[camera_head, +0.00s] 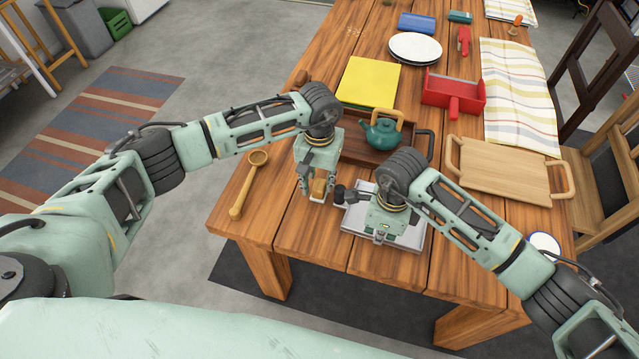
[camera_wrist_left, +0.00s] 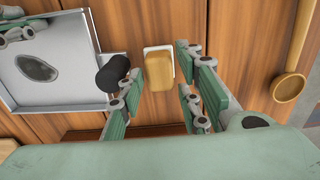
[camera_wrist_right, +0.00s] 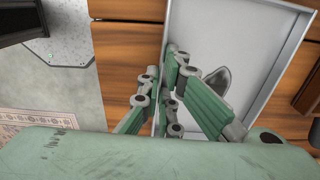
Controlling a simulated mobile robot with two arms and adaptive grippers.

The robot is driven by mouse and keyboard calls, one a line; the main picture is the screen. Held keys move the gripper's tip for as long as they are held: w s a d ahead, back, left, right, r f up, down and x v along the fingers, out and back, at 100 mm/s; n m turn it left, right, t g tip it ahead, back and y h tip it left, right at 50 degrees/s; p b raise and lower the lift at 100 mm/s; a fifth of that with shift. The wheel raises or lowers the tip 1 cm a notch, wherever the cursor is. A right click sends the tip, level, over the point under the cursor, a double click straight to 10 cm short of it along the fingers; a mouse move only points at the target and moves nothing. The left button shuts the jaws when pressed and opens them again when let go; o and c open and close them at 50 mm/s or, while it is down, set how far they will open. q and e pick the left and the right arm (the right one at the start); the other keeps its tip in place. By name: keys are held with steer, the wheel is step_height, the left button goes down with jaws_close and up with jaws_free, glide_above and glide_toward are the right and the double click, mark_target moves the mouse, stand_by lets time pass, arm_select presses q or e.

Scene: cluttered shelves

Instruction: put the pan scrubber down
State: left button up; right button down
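The pan scrubber (camera_head: 319,187) is a small tan block with a white frame. It sits between the fingertips of my left gripper (camera_head: 318,188), just above or at the tabletop; I cannot tell whether it touches the wood.
A black cylindrical part (camera_wrist_left: 112,73) lies close beside the left gripper, at the tray's corner. A wooden spoon (camera_head: 247,190) lies to the left. A teal teapot (camera_head: 381,136) and a dark wooden tray (camera_head: 357,148) stand behind. Bare wood lies between spoon and scrubber.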

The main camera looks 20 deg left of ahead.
arm_select(q)
step_height(320, 180, up, 10)
steer(key=shift+f, duration=0.25)
steer(key=shift+s+r, duration=0.15)
steer(key=shift+r, duration=0.05)
steer(key=shift+c, duration=0.3)
glide_above(319, 187)
step_height(319, 187, down, 6)
steer(key=shift+r, duration=0.1)
steer(key=shift+w+f, duration=0.2)
steer(key=shift+f, duration=1.4)
steer(key=shift+w+f, duration=0.2)
steer(key=shift+f, duration=1.35)
jaws_close()
